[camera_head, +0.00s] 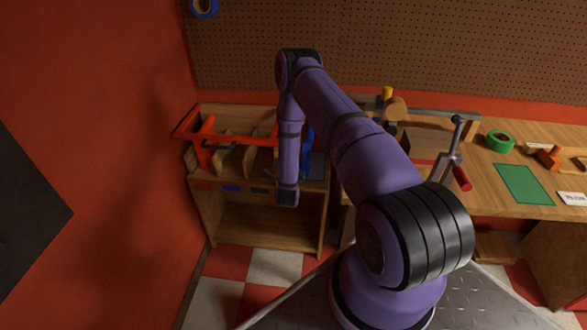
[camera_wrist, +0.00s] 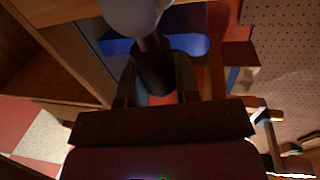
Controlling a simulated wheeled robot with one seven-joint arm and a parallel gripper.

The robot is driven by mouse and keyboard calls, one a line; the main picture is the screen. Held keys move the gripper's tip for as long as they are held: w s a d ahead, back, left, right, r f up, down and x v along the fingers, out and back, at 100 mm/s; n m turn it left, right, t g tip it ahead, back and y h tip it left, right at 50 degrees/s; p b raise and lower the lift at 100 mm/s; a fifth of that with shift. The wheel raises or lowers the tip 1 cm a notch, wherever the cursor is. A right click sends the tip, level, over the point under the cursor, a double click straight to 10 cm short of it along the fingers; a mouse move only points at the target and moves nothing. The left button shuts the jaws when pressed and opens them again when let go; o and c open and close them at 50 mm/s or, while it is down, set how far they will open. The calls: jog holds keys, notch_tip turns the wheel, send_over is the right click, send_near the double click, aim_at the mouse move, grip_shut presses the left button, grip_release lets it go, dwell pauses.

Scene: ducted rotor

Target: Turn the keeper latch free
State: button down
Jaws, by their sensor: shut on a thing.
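In the wrist view my gripper (camera_wrist: 157,80) has its two dark fingers closed on either side of a dark round piece (camera_wrist: 153,65). A short stem joins that piece to a pale grey rounded knob (camera_wrist: 130,14) at the top edge. This piece may be the keeper latch, but its full shape is hidden by the fingers and the frame edge. A blue panel (camera_wrist: 190,45) lies behind it. In the head view my arm's forearm hangs down in front of the left bench, beside a blue part (camera_head: 307,152). My fingers and the latch cannot be made out there.
A red-orange frame (camera_head: 205,140) stands on the left wooden bench (camera_head: 262,226), close to my forearm. A lever with a red grip (camera_head: 461,178), a green tape roll (camera_head: 499,141) and a green mat (camera_head: 523,183) are on the right bench. A red wall closes the left side.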

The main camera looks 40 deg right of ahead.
jog(key=shift+a+f, duration=0.1)
jog(key=shift+f, duration=0.05)
jog(key=c, duration=0.9)
grip_release()
jog(key=shift+o, duration=0.2)
jog(key=v, duration=1)
jog(key=shift+s+a, duration=0.25)
jog(key=shift+s, duration=0.1)
